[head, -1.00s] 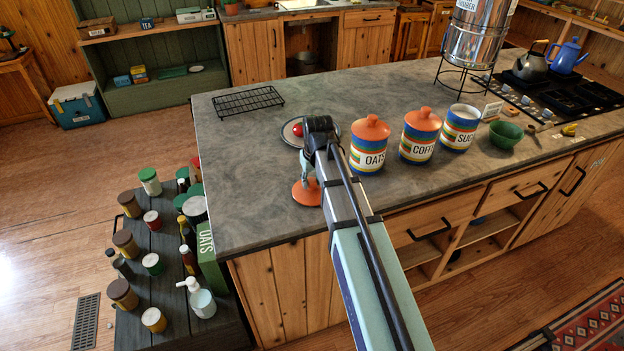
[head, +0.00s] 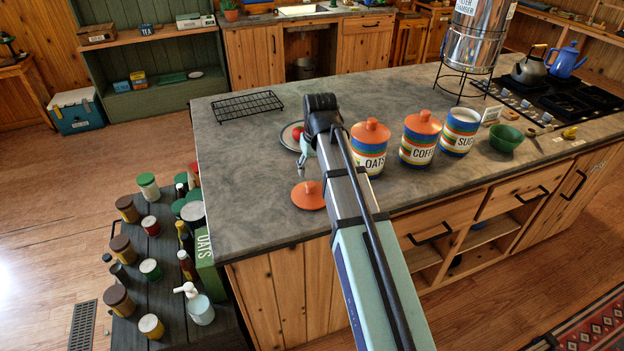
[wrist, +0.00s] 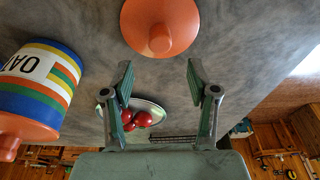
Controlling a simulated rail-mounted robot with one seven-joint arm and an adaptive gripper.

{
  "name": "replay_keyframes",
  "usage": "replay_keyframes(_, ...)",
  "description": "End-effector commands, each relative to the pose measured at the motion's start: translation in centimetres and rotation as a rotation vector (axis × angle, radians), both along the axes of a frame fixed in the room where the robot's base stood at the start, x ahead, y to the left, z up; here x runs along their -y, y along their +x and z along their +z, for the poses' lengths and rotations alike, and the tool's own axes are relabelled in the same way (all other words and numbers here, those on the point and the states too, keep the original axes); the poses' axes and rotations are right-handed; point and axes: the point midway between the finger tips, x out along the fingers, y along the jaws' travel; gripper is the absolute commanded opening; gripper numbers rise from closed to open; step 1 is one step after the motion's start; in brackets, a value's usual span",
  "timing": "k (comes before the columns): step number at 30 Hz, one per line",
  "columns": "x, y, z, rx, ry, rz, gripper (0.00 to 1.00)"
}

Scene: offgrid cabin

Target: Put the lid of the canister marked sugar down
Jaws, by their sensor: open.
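The orange lid (head: 308,195) lies on the grey counter near its front left edge, knob up. In the wrist view the lid (wrist: 160,28) sits beyond my fingertips, apart from them. My gripper (wrist: 160,85) is open and empty. In the head view my gripper (head: 302,170) is just above and behind the lid, partly hidden by my arm. The sugar canister (head: 459,130) stands upright and open on the counter, with its lid off.
The coffee canister (head: 419,138) and oats canister (head: 368,148) stand lidded right of my arm. A plate with red fruit (wrist: 138,118) lies behind my gripper. A wire rack (head: 247,105) is at the back left, and a green bowl (head: 505,137) at right.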

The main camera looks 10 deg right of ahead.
Motion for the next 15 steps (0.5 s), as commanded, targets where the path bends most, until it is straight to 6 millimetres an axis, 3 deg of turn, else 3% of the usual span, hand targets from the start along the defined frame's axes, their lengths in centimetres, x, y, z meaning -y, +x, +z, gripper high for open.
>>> replay_keyframes(6, 0.1, -0.5, 3.0, 0.002, 0.0, 0.0, 0.59)
replay_keyframes(15, 0.1, -0.9, 4.6, 0.0, 0.0, 0.0, 0.59)
